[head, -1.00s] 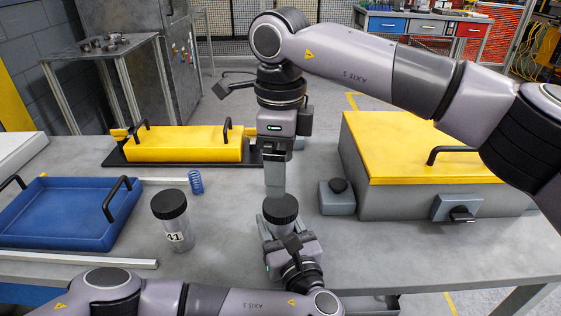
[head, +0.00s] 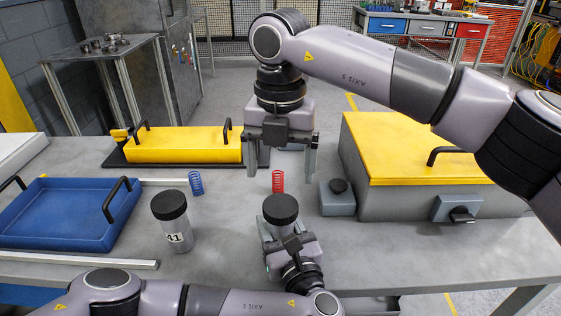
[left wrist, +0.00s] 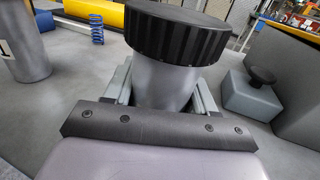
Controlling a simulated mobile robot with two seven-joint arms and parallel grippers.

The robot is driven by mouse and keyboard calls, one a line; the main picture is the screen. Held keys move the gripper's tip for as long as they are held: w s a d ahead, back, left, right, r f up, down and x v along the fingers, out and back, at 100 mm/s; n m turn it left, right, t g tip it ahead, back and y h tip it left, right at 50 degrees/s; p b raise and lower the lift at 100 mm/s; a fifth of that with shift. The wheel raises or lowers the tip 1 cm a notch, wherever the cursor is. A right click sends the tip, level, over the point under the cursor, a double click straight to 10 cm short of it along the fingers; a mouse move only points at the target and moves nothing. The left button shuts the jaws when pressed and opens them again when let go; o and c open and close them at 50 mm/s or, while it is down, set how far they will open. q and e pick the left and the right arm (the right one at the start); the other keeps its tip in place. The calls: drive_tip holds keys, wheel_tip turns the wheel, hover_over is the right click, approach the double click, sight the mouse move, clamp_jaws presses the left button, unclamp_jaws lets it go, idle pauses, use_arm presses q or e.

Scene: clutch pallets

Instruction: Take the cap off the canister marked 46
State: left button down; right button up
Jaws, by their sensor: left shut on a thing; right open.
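A grey canister (left wrist: 163,85) with a ribbed black cap (head: 281,209) stands upright at the table's front. Its label is hidden, so I cannot read its number. My left gripper (head: 283,231) is shut around its body below the cap; the cap is still on, and it also shows large in the left wrist view (left wrist: 180,32). My right gripper (head: 281,170) is open and empty above and behind the cap in the head view, fingers pointing down, one to each side. A second black-capped canister (head: 175,228), marked 41, stands to the left.
A red spring (head: 278,181) and a blue spring (head: 196,183) stand behind the canisters. A blue tray (head: 60,238) lies left, a yellow lidded case (head: 185,144) at the back. A grey box with yellow lid (head: 420,140) and a small knobbed block (head: 338,198) are right.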

sight(281, 205)
drive_tip(key=m, duration=0.7)
drive_tip(key=shift+m, duration=0.4)
drive_tip(key=m, duration=0.8)
drive_tip(key=shift+f, duration=4)
